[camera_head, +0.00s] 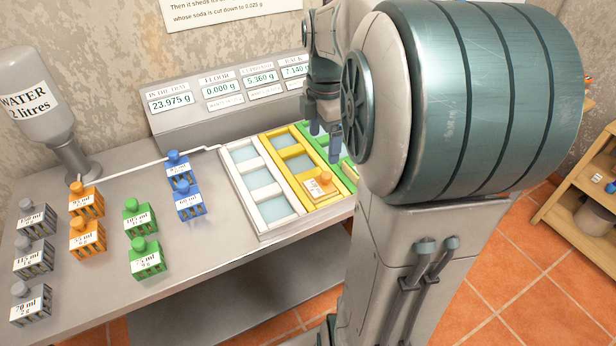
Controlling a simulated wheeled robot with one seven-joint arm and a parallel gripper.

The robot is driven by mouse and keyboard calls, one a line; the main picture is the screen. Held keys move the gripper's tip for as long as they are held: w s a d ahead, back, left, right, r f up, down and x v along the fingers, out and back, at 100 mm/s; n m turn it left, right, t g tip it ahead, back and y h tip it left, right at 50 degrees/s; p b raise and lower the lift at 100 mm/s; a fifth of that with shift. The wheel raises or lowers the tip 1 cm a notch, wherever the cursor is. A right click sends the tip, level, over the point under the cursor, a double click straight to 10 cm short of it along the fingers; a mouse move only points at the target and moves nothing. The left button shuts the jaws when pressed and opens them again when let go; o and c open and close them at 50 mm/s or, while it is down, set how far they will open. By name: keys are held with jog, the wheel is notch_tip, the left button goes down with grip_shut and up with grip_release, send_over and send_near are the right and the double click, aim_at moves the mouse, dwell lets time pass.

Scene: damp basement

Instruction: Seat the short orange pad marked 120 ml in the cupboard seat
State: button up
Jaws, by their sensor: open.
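A display marked CUPBOARD (260,79) reads 5.360 g on the grey console. Which frame belongs to the cupboard is not clearly marked. My arm hides part of the green frame (312,134).
A white frame (241,181) with pale, empty-looking compartments stands left of the yellow one. Orange blocks (87,239), green blocks (148,259), blue blocks (189,200) and grey blocks (32,303) stand on the left of the bench. A water bottle (38,105) stands at the back left.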

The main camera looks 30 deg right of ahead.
jog(key=s+a+f+m+t, duration=0.2)
jog(key=s+a+f+m, duration=0.3)
jog(key=s+a+m, duration=0.6)
jog(key=a+m, duration=0.1)
jog(key=m, duration=0.5)
jog(key=shift+s+a+f, duration=0.15)
jog(key=shift+s+a, duration=0.1)
jog(key=shift+s, duration=0.1)
